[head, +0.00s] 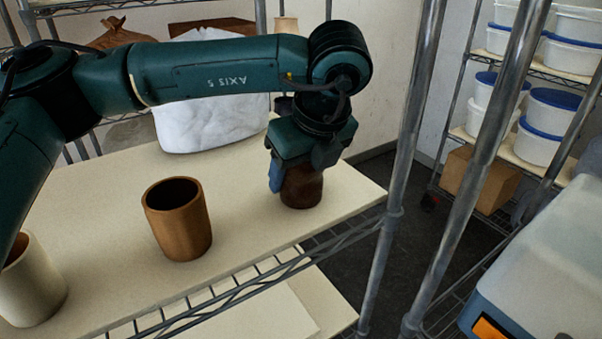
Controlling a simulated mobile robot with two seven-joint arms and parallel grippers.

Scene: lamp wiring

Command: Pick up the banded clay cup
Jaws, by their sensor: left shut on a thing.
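My left gripper (299,170) points down near the right end of the cream shelf board (110,190). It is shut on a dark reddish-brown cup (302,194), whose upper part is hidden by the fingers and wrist. The cup is upright and appears to rest on the board, though a small lift cannot be ruled out. No band can be made out on what shows of it. A plain lighter brown cup (183,232) stands upright and empty-looking left of it, nearer the front edge. My right gripper is out of view.
A cream cup (32,285) stands at the far left, partly cut off. A white sack (205,122) stands behind my left arm. Metal shelf posts (405,150) rise just right of the board. Lidded tubs (552,110) fill another rack at the right. The board between the cups is clear.

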